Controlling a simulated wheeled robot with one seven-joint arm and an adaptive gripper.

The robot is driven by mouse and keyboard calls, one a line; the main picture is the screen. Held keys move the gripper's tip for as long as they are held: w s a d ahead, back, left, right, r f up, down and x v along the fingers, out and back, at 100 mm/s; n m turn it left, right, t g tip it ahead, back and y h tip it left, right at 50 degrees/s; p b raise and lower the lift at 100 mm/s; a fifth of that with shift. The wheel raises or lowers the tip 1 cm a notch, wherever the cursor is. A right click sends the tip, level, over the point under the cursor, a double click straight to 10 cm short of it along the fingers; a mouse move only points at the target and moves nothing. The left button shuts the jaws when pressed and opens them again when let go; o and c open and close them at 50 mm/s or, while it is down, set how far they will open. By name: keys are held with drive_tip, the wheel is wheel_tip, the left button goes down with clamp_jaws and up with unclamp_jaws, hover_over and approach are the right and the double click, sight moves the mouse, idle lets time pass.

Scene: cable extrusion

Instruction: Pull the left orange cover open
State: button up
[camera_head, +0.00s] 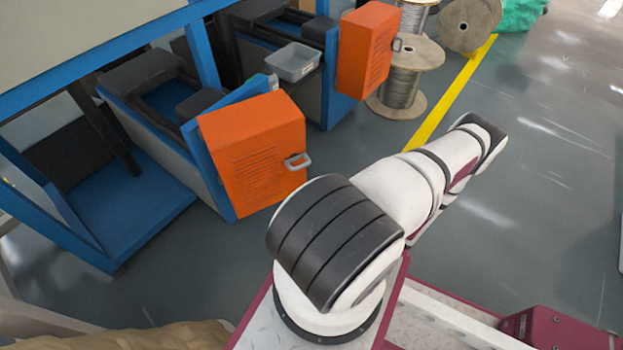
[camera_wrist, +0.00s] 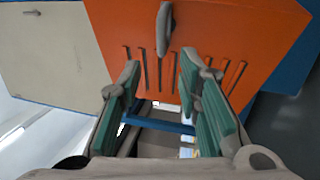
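The left orange cover (camera_head: 253,150) is a slotted box front on the left blue-framed machine, with a grey handle (camera_head: 297,162) at its right edge. It looks closed. In the head view my arm reaches up and right, and my gripper cannot be made out. In the wrist view my gripper (camera_wrist: 160,72) is open and empty, with green-padded fingers apart. An orange cover (camera_wrist: 225,35) with slots and a grey handle (camera_wrist: 164,28) is ahead of it. The handle shows beyond the fingertips, roughly in line with the gap. I cannot tell for sure which cover this is.
A second orange cover (camera_head: 366,50) is on the machine to the right. A grey bin (camera_head: 293,62) sits between the covers. Cable spools (camera_head: 408,72) stand at the back by a yellow floor line (camera_head: 450,95). Grey floor at the right is free.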

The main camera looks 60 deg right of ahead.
drive_tip(key=shift+v, duration=1.25)
